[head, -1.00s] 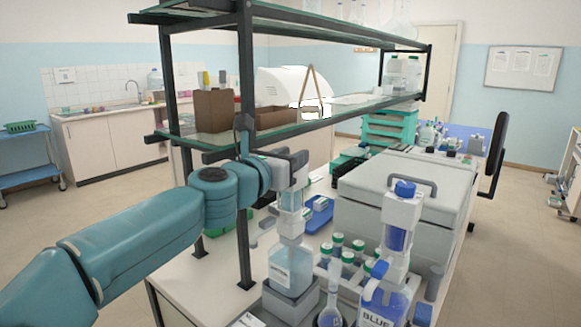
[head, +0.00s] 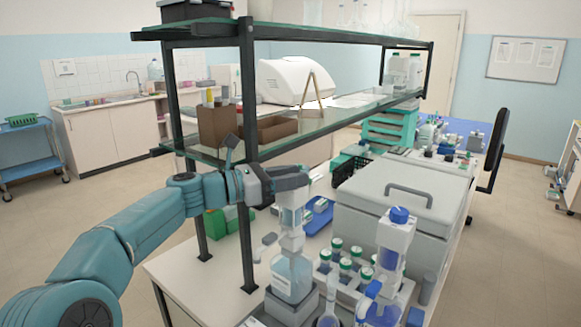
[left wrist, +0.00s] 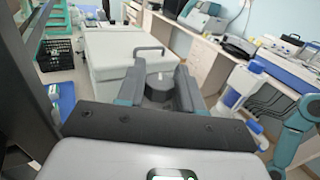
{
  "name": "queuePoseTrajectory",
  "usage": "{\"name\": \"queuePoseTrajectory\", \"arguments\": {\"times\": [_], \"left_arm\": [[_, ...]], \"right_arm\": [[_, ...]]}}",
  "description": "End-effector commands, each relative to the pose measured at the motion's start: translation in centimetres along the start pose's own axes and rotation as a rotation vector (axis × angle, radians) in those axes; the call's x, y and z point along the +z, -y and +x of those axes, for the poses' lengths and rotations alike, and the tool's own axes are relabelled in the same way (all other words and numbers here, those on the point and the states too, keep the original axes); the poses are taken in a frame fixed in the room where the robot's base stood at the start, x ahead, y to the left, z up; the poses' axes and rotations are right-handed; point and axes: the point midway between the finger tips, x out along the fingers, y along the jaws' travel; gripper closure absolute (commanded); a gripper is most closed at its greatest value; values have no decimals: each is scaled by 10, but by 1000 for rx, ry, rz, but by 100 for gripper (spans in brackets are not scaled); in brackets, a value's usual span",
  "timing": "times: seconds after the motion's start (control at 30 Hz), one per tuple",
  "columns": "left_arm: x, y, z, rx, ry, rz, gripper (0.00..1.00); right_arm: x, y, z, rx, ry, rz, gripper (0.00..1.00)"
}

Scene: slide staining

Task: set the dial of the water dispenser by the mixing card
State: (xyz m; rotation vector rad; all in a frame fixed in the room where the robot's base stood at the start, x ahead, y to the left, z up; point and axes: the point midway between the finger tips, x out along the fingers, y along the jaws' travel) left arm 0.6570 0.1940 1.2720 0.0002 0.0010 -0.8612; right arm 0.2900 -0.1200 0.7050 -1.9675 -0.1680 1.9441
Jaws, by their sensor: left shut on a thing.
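The water dispenser (head: 291,276) is a clear bottle with a clear upper chamber, upright on a grey base on the bench. My left gripper (head: 291,181) is at the top of it, with its palm hiding most of the dial in the head view. In the left wrist view the gripper (left wrist: 158,88) is shut on the dark grey dial (left wrist: 158,82), one finger on each side. The dial's marks cannot be read. I cannot make out the mixing card. My right gripper is in neither view.
A blue-capped dispenser (head: 393,245) stands to the right, with a rack of green-capped tubes (head: 346,258) between. A large grey lidded box (head: 400,205) stands behind. The shelf's dark post (head: 247,150) is close to my left wrist.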

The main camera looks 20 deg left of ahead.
Motion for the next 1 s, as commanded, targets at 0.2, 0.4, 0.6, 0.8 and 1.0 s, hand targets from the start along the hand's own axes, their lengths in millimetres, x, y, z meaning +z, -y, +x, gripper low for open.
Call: {"name": "queuePoseTrajectory", "arguments": {"times": [0.2,0.4,0.6,0.8,1.0], "left_arm": [[1,0,0,-11,2,0,95],[0,0,0,-11,2,0,95],[0,0,0,-11,2,0,43],[0,0,0,-11,1,0,43],[22,0,0,-11,3,5,43]], "right_arm": [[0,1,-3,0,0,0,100],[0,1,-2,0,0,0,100],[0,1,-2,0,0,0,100],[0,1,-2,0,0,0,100],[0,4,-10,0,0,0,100]]}}
